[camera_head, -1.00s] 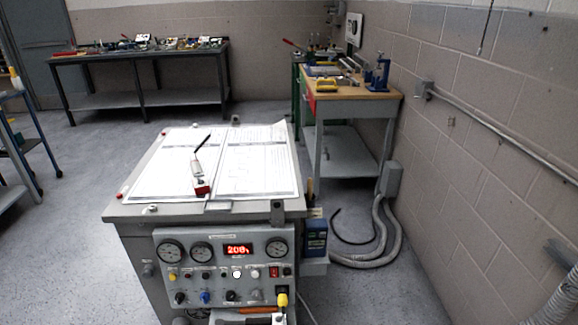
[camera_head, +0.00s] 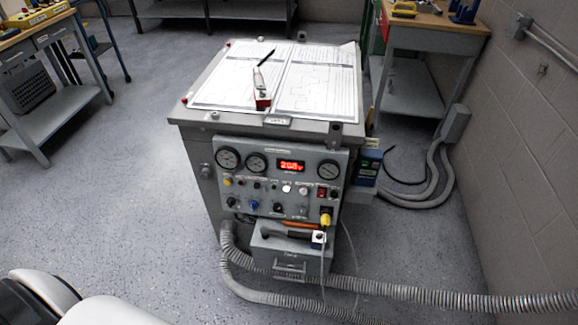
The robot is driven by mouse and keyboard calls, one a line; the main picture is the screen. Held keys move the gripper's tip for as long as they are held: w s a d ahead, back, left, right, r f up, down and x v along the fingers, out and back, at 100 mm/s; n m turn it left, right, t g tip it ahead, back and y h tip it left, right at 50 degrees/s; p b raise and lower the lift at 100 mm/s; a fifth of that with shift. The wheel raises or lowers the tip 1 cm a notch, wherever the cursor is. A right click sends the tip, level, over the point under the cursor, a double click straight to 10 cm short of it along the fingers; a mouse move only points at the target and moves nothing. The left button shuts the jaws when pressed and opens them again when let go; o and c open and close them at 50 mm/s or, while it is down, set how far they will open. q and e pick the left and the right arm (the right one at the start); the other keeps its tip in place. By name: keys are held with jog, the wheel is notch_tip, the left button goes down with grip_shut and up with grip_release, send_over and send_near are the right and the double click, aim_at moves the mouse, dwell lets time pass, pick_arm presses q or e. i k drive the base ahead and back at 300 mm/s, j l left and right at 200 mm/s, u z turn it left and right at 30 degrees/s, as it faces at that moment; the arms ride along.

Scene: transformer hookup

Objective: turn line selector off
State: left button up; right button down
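The grey test bench's control panel (camera_head: 270,182) faces me near the middle of the picture. It has a lit red display (camera_head: 291,166) reading about 208, round dial gauges, a row of small jacks and several knobs. Along the lower row are a blue knob (camera_head: 253,205) and a black knob (camera_head: 278,208). A red switch (camera_head: 322,191) sits at the right. The labels are too small to read, so I cannot tell which control is the line selector or its setting. Neither gripper is in view; a white part of mine shows at the lower left.
A yellow plug (camera_head: 325,219) is in the panel. A grey corrugated hose (camera_head: 400,292) crosses the floor before the bench. Floor left of the bench is clear.

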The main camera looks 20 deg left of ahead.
aim_at(254, 205)
jog(key=u, duration=1.05)
